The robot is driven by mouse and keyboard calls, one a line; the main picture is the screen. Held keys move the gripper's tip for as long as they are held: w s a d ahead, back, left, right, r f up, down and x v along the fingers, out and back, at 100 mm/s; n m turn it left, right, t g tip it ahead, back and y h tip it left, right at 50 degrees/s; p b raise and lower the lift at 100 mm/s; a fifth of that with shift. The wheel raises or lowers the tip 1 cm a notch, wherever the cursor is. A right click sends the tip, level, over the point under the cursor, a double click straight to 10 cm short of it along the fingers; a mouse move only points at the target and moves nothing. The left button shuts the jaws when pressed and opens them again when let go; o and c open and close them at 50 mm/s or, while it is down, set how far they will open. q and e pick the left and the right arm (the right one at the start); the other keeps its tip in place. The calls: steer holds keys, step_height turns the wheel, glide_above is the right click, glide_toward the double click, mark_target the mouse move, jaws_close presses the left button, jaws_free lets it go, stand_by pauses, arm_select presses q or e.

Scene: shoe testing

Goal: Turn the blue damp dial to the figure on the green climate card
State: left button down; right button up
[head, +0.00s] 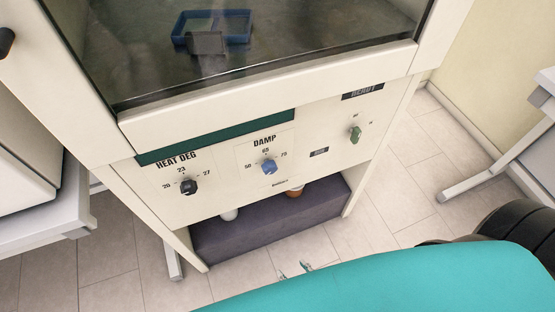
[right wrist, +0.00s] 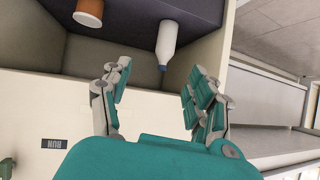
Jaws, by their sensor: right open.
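The blue damp dial (head: 268,167) sits on the cream front panel under the label DAMP, with 50 at its left, a blurred figure above and 75 at its right. Its exact setting is too small to tell. No green climate card with a readable figure shows. My right gripper (head: 294,270) is low in front of the cabinet, below and apart from the dial, mostly hidden by my teal arm. In the right wrist view my right gripper (right wrist: 158,96) is open, with nothing between its fingers. My left gripper is out of view.
A black HEAT DEG dial (head: 188,186) is left of the damp dial and a green knob (head: 355,134) is right. A dark shelf (head: 250,235) below holds a white bottle (right wrist: 167,42) and an orange-brown cup (right wrist: 89,12). A blue tray (head: 240,29) is behind the glass.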

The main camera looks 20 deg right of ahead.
mark_target(271, 171)
steer(key=w+d+r+m+t+h, duration=0.1)
steer(key=w+r+m+t, duration=0.15)
steer(key=r, duration=0.95)
steer(key=w+r+m+t+h, duration=0.1)
steer(key=r+t, duration=0.3)
steer(key=r, duration=0.7)
steer(key=shift+h, duration=0.3)
steer(key=w, duration=0.5)
steer(key=w+p, duration=0.1)
steer(key=w, duration=1)
steer(key=shift+w+r, duration=0.25)
steer(key=shift+r, duration=0.1)
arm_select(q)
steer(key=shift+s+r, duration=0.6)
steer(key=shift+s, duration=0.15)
arm_select(e)
steer(key=shift+w, duration=0.6)
steer(key=c, duration=1.1)
steer(key=shift+c, duration=0.2)
